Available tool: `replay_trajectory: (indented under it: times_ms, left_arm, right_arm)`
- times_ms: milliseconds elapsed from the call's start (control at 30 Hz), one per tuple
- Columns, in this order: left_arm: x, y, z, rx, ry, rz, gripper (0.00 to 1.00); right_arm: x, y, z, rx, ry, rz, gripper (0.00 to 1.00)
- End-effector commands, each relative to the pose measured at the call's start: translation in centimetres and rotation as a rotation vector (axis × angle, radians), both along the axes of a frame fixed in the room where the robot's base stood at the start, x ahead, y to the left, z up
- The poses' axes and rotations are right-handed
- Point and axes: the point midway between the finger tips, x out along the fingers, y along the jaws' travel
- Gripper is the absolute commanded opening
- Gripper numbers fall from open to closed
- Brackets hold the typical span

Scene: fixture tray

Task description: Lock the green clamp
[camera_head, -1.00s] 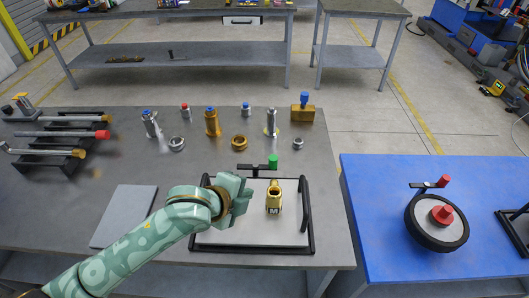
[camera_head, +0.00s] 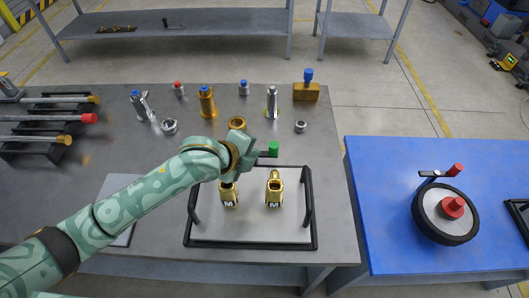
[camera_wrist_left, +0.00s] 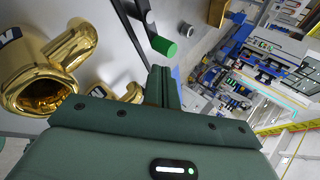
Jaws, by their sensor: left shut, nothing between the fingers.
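The green clamp's green-tipped handle (camera_head: 273,149) stands at the back edge of the fixture tray (camera_head: 250,244). Its dark bar is partly hidden behind my left gripper (camera_head: 252,158). In the left wrist view the green tip (camera_wrist_left: 163,46) is just beyond the fingers (camera_wrist_left: 162,85), on a dark bar. My left gripper is shut and empty, close beside the clamp; whether it touches is unclear. Two gold fittings marked M, a left one (camera_head: 229,196) and a right one (camera_head: 275,190), stand in the tray. My right gripper is not in view.
Several metal fittings and rings, including a gold one (camera_head: 207,103), stand behind the tray. A black rack with rods (camera_head: 45,140) is at the left. A blue table (camera_head: 400,240) at the right holds a round fixture with a red-tipped clamp (camera_head: 455,169). The tray's black side rails rise around the fittings.

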Motion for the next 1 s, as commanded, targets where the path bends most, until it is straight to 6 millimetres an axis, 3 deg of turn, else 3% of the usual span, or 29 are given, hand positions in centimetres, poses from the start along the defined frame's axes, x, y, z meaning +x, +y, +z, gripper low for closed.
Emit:
replay_trajectory:
  times_ms: [200,400,1000]
  left_arm:
    - [2.4,-1.8,-3.2,-0.001,0.002,0.001,0.00]
    - [3.9,-2.9,-4.7,0.001,0.001,0.000,0.00]
    - [4.3,-3.1,-4.9,0.000,0.000,0.009,0.00]
  right_arm:
    - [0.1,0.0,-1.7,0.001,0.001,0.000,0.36]
    - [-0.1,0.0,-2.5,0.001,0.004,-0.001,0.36]
    - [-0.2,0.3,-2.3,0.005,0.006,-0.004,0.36]
